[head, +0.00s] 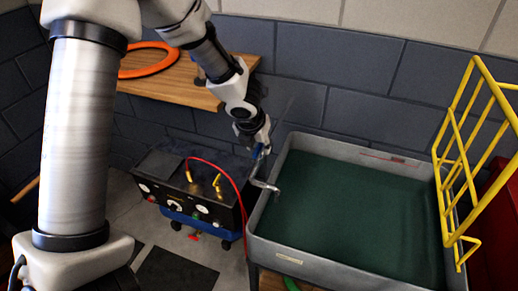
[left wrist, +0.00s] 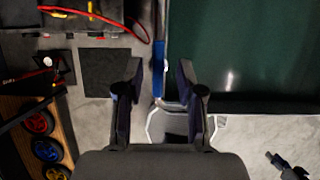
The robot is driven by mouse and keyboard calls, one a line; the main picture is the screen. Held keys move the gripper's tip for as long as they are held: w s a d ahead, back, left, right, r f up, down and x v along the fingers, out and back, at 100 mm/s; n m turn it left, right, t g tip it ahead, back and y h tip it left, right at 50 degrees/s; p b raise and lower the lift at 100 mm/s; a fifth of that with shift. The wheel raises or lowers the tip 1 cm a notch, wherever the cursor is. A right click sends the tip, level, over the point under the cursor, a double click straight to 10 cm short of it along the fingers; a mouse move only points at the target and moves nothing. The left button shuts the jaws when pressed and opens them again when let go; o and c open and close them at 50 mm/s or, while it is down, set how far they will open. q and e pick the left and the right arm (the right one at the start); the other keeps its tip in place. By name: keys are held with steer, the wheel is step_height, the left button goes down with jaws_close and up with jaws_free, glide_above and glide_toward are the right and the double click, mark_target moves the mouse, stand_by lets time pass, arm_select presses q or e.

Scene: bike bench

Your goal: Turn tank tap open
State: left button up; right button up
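The tank (head: 262,222) is a grey tub with a dark green inside; its left edge also shows in the left wrist view (left wrist: 235,107). The tap has a blue lever (left wrist: 159,72) and a bent metal spout (head: 266,186) at the tank's left wall. My left gripper (head: 258,143) is above this wall, at the tap. In the left wrist view my left gripper (left wrist: 160,68) is open, with one finger on each side of the blue lever and gaps visible on both sides. I cannot make out my right gripper for certain.
A black panel unit (head: 180,204) with gauges, brass fittings and a red hose (head: 222,172) stands left of the tank. A yellow rack (head: 450,165) is at the tank's right. A wooden shelf (head: 180,85) with an orange ring (head: 150,70) is behind my left arm.

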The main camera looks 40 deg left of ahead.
arm_select(q)
steer(key=shift+w+d+f, duration=0.2)
steer(key=shift+f, duration=0.05)
steer(key=shift+s+a+r, duration=0.15)
steer(key=shift+s+a, duration=0.15)
steer(key=shift+s, duration=0.05)
steer(key=shift+s+a, duration=0.1)
steer(key=shift+a, duration=0.1)
steer(key=shift+c, duration=1.4)
jaws_close()
steer(key=shift+d, duration=0.3)
steer(key=shift+a, duration=0.1)
